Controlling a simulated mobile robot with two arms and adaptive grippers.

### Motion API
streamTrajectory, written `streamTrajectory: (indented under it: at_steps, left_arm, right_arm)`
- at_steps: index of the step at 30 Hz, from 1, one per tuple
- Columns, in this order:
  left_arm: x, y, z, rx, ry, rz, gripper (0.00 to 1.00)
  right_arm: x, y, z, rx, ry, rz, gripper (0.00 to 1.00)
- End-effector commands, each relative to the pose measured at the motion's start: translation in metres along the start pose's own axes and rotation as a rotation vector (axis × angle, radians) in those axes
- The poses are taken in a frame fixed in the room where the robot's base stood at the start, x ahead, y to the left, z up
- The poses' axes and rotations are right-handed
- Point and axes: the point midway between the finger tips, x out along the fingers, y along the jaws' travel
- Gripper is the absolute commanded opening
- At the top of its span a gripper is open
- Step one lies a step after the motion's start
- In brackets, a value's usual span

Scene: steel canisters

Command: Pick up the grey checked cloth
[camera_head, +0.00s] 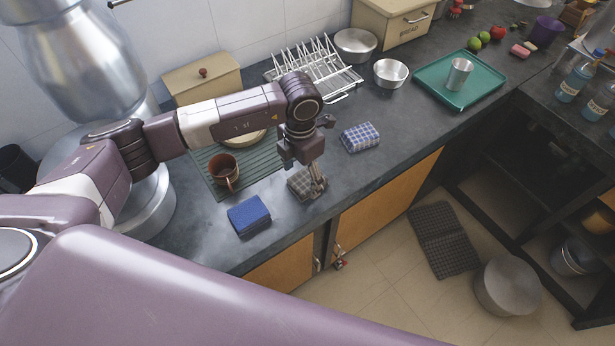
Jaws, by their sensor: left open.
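The grey checked cloth (299,182) lies folded on the dark counter, near its front edge, at the right end of the green ribbed mat. My left gripper (317,187) points down at the cloth's right side, open. Its fingers and wrist hide part of the cloth, and I cannot tell whether they touch it. My right gripper is not in view.
A blue folded cloth (248,215) lies to the left and a blue-and-white checked cloth (360,137) to the right. A brown mug (224,171) stands on the ribbed mat (262,165). A white dish rack (312,66) stands behind.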

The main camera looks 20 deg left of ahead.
Motion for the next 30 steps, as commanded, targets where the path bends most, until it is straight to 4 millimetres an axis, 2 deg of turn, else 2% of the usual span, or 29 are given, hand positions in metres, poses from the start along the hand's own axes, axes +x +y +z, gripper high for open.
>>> streamTrajectory:
  at_steps: [1,6,13,25,30]
  left_arm:
    - [0.005,-0.002,-0.001,0.0,0.004,-0.003,0.69]
    - [0.023,-0.001,-0.001,0.0,0.001,-0.003,0.69]
    - [0.025,-0.001,0.0,0.001,-0.001,-0.003,0.69]
    - [0.025,-0.001,0.0,0.001,-0.001,-0.003,0.25]
    - [0.024,-0.001,0.0,0.001,-0.002,-0.003,0.24]
  right_arm:
    - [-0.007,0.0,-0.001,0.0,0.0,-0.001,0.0]
    - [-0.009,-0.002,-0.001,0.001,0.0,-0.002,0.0]
    - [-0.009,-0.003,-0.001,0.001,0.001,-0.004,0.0]
    - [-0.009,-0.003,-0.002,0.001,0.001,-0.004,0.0]
    - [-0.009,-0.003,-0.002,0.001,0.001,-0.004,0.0]
